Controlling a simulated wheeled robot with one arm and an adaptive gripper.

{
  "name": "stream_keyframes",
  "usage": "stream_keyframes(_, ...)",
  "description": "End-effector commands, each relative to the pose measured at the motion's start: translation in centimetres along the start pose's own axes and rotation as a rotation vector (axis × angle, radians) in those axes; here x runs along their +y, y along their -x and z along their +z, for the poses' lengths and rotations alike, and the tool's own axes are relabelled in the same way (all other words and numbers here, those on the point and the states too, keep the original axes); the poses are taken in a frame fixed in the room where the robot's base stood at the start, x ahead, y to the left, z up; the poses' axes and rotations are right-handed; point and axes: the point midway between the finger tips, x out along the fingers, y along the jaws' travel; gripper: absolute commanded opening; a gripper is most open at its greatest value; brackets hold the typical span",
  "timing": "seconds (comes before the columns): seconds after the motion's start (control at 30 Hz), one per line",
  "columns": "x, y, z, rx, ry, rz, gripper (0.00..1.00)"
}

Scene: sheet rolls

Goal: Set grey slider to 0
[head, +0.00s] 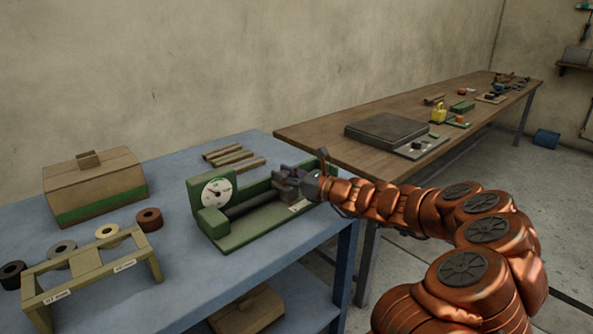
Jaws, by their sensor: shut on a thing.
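A green device (240,236) with a white round dial (217,192) stands near the right edge of the blue table. A dark bar (252,204) runs across it from the dial side to the right end. My gripper (291,181) is at the right part of this bar, reached from the right, and is shut on the grey slider. The slider is mostly hidden by the fingers. The dial's needle and numbers are too small to read. A small white label (300,206) is on the device's front right.
On the blue table (180,262) are a box with a green band (95,187), a labelled stand (95,265), several rolls (149,219) and flat bars (233,155). A brown table (340,141) with a grey plate (387,131) stands behind my arm.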

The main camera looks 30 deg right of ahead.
Motion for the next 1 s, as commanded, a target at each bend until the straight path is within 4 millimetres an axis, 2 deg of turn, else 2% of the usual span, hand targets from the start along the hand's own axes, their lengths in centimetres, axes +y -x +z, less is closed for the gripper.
stream_keyframes(0.13, 1.16, -0.35, -0.32, 0.005, 0.001, 0.005, 0.0)
stream_keyframes(0.47, 1.55, -0.53, -0.38, 0.007, 0.002, 0.01, 0.0)
stream_keyframes(0.5, 1.58, -0.54, -0.39, 0.007, 0.002, 0.011, 0.37)
stream_keyframes(0.73, 1.34, -0.41, -0.22, 0.004, 0.002, 0.007, 0.59)
stream_keyframes(1.0, 1.22, -0.33, -0.09, 0.002, 0.002, 0.004, 0.59)
